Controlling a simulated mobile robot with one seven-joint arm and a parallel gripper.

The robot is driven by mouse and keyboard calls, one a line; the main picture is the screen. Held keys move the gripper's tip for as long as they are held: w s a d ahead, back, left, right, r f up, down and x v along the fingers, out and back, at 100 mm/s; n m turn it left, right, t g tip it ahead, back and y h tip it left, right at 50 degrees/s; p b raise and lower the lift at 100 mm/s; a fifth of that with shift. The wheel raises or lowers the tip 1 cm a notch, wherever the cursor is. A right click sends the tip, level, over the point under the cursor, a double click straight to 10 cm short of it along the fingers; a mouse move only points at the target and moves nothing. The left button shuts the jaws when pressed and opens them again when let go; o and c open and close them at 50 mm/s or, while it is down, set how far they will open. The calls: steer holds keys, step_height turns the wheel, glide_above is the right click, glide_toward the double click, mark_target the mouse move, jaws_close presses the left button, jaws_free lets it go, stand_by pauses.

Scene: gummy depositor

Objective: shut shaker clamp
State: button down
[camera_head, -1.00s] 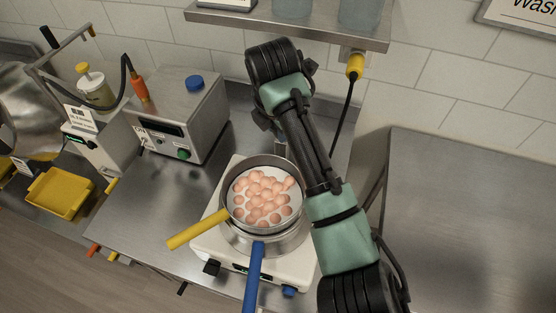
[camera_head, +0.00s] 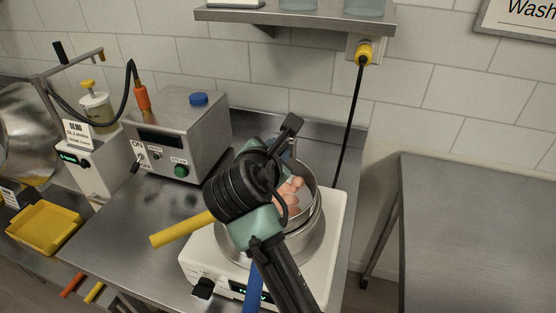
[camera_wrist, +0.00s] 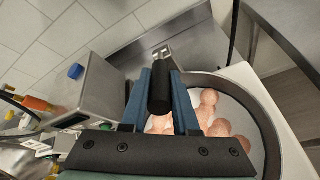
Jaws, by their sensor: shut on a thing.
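My gripper (camera_wrist: 160,78) shows in the wrist view with its two teal fingers shut on a black cylindrical handle (camera_wrist: 160,95), which appears to be the shaker clamp's lever. It stands at the back rim of the round metal sieve pan. The white shaker (camera_head: 330,235) sits on the steel counter in the head view.
A yellow handle (camera_head: 182,229) and a blue handle (camera_head: 250,292) stick out from the pans. A steel control box (camera_head: 185,135) with a blue cap stands to the left. A wall shelf (camera_head: 300,16) hangs above. An empty steel table (camera_head: 480,230) is at right.

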steer(key=shift+s+f+t+b, duration=0.1)
steer(key=shift+f+t+b, duration=0.2)
steer(key=shift+t+b, duration=0.3)
steer(key=c, duration=0.7)
jaws_free()
steer(key=b+v, duration=0.1)
steer(key=v, duration=1.2)
steer(key=shift+a, duration=0.15)
